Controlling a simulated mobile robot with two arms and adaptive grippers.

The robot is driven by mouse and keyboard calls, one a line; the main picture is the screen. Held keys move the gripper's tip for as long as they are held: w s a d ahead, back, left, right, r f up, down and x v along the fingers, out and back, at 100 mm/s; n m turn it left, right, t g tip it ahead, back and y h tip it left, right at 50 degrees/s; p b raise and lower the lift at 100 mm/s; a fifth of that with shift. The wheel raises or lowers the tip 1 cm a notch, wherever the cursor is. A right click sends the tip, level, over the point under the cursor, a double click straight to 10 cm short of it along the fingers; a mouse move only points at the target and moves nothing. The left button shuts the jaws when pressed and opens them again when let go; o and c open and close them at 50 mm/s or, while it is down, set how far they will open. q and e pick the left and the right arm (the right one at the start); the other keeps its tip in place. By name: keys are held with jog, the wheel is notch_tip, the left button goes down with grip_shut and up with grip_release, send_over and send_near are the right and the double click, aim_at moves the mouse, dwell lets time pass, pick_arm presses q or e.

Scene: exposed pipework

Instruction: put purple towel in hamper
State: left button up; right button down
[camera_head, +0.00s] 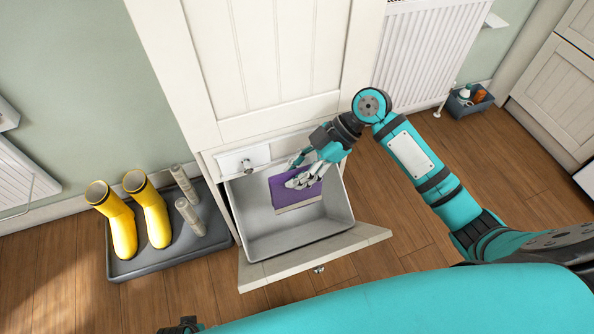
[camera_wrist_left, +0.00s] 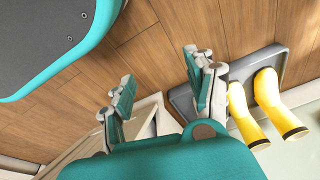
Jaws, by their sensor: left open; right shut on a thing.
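The hamper (camera_head: 335,210) is a grey bin in a pulled-out, cream-fronted drawer below the tall cabinet. The purple towel (camera_head: 288,193) has a pale band along its lower edge. It is inside the outline of the bin in the head view; whether it touches the bin floor I cannot tell. My right gripper (camera_head: 302,178) is shut on the towel's upper right part, and its fingers hide some of it. My left gripper (camera_wrist_left: 163,88) is open and empty in the left wrist view, above the wood floor, with its fingers wide apart.
Yellow boots (camera_head: 153,212) stand on a dark grey tray (camera_head: 170,262) left of the drawer. The drawer's front panel (camera_head: 315,256) juts out over the floor. A radiator (camera_head: 425,50) and a small caddy (camera_head: 468,103) are at the back right. The floor between is clear.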

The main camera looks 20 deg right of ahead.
jog(key=shift+f+b, duration=0.4)
jog(key=shift+f, duration=0.1)
pick_arm(q)
jog(key=shift+w+r+t+b, duration=0.6)
jog(key=shift+r+b, duration=2.25)
jog(key=shift+r, duration=6.7)
jog(key=w+d+r+t+h+b, duration=0.1)
jog(key=w+d+r+t+b, duration=0.1)
jog(key=w+r+t, duration=0.3)
jog(key=w+d+r+t+h+b, duration=0.2)
jog(key=w+t, duration=0.4)
jog(key=w, duration=0.4)
jog(key=shift+w+d+r+b, duration=0.2)
jog(key=shift+d+r+b, duration=0.5)
jog(key=shift+r, duration=0.65)
pick_arm(e)
notch_tip(320, 180, down, 15)
jog(key=shift+f, duration=0.2)
